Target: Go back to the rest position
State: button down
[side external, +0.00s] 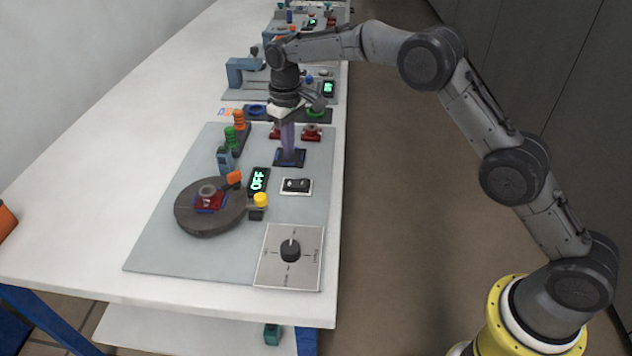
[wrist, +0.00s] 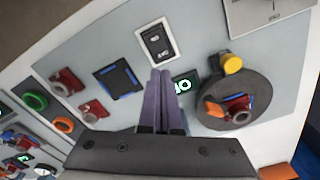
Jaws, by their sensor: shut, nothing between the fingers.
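My gripper (side external: 288,140) points down over the grey panel (side external: 150,250), above or near a dark blue-edged square pad (side external: 290,158). Its two purple fingers are together with nothing between them; they also show in the wrist view (wrist: 160,85). The pad (wrist: 119,79) looks empty in the wrist view. I cannot tell whether the fingertips touch the panel or the pad. My arm reaches in from the right, bent above the floor beside the table.
A round dark turntable (side external: 190,220) carries a red part (side external: 208,201). A rocker switch (side external: 297,185), a dial (side external: 291,250), a yellow button (side external: 261,200) and red parts (side external: 311,132) stand nearby. The white table (side external: 90,190) is clear at left.

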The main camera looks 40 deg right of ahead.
jog(key=s+d+r+t, duration=0.1)
jog(key=s+d+r, duration=0.1)
jog(key=r, duration=0.6)
jog(key=s+d+r+t, duration=0.1)
jog(key=s+d+r, duration=0.15)
jog(key=r, duration=0.55)
jog(key=s+d+r+m+t, duration=0.1)
jog(key=s+d+r+t, duration=0.1)
jog(key=s+r, duration=0.8)
jog(key=s+d+t, duration=0.1)
jog(key=s+d, duration=0.1)
jog(key=s, duration=0.9)
jog(key=s+d+f+m, duration=0.1)
jog(key=s+f+m, duration=0.1)
jog(key=s+f, duration=1)
jog(key=s, duration=0.4)
jog(key=shift+s+d+f, duration=0.15)
jog(key=shift+d+f, duration=0.05)
jog(key=shift+d, duration=0.05)
